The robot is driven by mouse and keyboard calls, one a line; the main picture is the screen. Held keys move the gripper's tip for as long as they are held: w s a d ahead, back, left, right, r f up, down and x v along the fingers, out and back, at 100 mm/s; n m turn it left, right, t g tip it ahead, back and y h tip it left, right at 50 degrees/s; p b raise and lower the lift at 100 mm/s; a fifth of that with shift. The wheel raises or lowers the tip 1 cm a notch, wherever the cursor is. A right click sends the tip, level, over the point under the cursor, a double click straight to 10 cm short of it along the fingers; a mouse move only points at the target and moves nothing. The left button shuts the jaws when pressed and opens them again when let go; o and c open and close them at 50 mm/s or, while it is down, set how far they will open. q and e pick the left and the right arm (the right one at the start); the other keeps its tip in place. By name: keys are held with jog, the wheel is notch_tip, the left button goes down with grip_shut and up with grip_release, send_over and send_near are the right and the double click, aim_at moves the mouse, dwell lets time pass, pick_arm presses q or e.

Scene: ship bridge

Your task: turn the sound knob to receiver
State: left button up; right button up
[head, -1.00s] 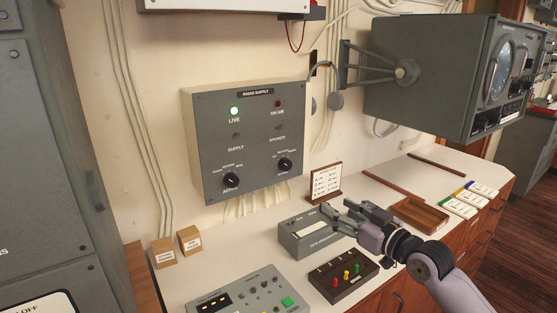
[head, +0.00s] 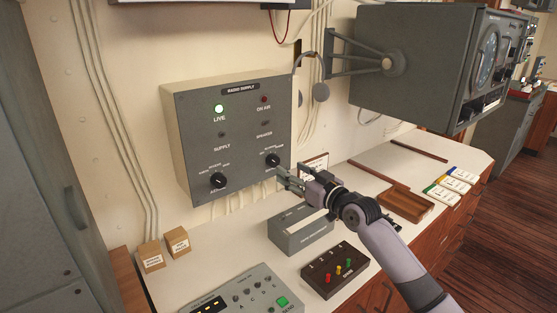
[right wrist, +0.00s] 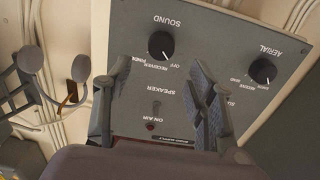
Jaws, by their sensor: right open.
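The radio supply box (head: 237,135) is a grey panel on the wall with two black knobs. The sound knob (head: 272,160) is the right one, and it also shows in the right wrist view (right wrist: 160,45), where the panel is upside down. Its printed positions include off and receiver; a small pale mark on the knob seems to face off. My right gripper (head: 287,177) is open and empty, its fingertips just below and right of the sound knob. In the wrist view the knob lies beyond and between the spread fingers, apart from them. My left gripper is out of view.
The aerial knob (head: 217,180) is left of the sound knob. A small framed card (head: 315,165) stands behind my gripper. Below are a grey box (head: 300,232) and a dark switch block (head: 335,270). A headset (head: 320,91) hangs at the right.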

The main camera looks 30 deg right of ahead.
aim_at(276, 161)
jog(key=w, duration=0.3)
jog(key=w+p, duration=0.1)
jog(key=w, duration=0.1)
jog(key=shift+w+a, duration=0.25)
jog(key=shift+w, duration=0.1)
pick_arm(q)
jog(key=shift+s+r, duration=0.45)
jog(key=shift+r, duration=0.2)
pick_arm(e)
jog(key=shift+w+a, duration=0.1)
jog(key=shift+w, duration=0.5)
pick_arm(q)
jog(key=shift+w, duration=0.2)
pick_arm(e)
jog(key=c, duration=1.1)
